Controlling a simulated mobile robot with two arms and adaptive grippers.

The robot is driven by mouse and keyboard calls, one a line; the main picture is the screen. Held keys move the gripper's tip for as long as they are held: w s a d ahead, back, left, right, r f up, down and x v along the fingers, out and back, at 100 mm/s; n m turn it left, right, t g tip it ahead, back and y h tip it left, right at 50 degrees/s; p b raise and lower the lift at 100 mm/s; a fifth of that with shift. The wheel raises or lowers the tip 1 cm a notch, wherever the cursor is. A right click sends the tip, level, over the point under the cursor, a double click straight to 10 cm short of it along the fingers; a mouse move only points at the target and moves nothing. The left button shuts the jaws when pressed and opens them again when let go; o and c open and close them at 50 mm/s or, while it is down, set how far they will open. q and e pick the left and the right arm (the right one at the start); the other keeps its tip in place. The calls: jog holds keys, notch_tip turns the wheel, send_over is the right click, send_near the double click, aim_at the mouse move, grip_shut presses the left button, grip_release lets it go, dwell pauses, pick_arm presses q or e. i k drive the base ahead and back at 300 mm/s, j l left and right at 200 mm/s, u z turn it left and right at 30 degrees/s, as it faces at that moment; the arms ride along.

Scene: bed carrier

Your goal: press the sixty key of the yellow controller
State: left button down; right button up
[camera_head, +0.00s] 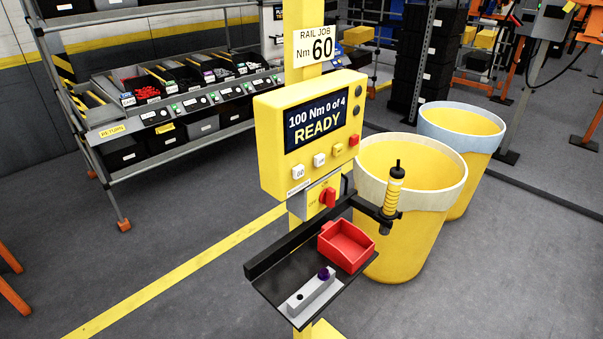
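The yellow controller (268,135) is mounted on a yellow post near the middle of the head view. Its screen (318,122) reads "100 Nm 0 of 4 READY". A row of small keys runs below the screen. The leftmost is a white key (298,173) whose small marking looks like 60, though it is hard to read. To its right are another white key (319,160), a yellow key (337,149) and a red key (353,140). A sign (315,46) above reads "RAIL JOB Nm 60". Neither gripper is in view.
A red knob (328,198) sits below the controller. A dark shelf (277,285) holds a red bin (347,246) and a grey block (311,293). A tool with a yellow coiled grip (393,195) stands at right, before a yellow barrel (425,235). Floor at left front is clear.

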aim_at(299, 171)
jog(key=l+u, duration=0.15)
jog(key=l, duration=0.3)
jog(key=l+u, duration=0.15)
jog(key=l, duration=0.35)
jog(key=l+u, duration=0.2)
jog(key=l, duration=0.25)
jog(key=k+l+u, duration=0.15)
jog(key=l, duration=0.3)
jog(key=l+u, duration=0.15)
jog(key=l, duration=0.3)
jog(key=k+l+u, duration=0.15)
jog(key=l, duration=0.3)
